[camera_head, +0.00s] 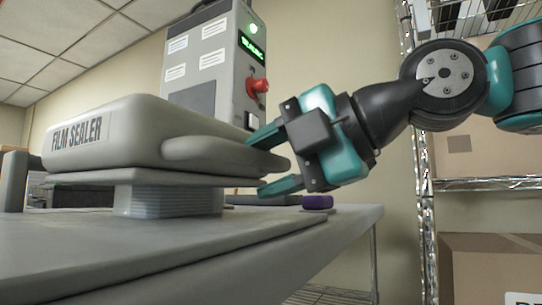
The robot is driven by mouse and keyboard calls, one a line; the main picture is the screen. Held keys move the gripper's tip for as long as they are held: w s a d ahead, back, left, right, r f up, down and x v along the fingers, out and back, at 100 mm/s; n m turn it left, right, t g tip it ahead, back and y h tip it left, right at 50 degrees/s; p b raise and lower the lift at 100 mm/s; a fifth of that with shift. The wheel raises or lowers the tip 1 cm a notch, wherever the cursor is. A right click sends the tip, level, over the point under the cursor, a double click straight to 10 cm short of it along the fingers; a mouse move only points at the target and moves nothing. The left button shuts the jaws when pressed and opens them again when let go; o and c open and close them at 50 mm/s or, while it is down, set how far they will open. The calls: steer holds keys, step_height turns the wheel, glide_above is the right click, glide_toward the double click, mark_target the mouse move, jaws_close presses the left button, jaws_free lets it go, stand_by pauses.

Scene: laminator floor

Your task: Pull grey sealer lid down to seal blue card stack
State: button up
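The grey sealer lid (125,137), marked "FILM SEALER", lies nearly level above the grey sealer bed (70,236). A bluish-grey stack of thin layers (168,202), the card stack, stands on the bed under the lid. Its top is hidden and appears to meet the lid's underside. My gripper (268,161) is at the lid's right end. Its teal fingers are spread apart, one above and one below the lid's rounded lip (230,155). A narrow gap seems to show under the lip; firm contact is unclear.
Behind the lid stands a grey control box (212,65) with a lit green display and a red knob (258,86). A purple round object (317,202) sits near my lower finger. Wire shelving (470,184) with cardboard boxes (485,265) stands at the right.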

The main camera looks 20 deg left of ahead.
steer(key=shift+d+r, duration=0.1)
steer(key=shift+r, duration=0.1)
steer(key=shift+d+r, duration=0.1)
steer(key=shift+d, duration=0.1)
steer(key=p+v, duration=0.2)
steer(key=v, duration=1.4)
steer(key=shift+s+d, duration=0.15)
steer(key=shift+d, duration=0.25)
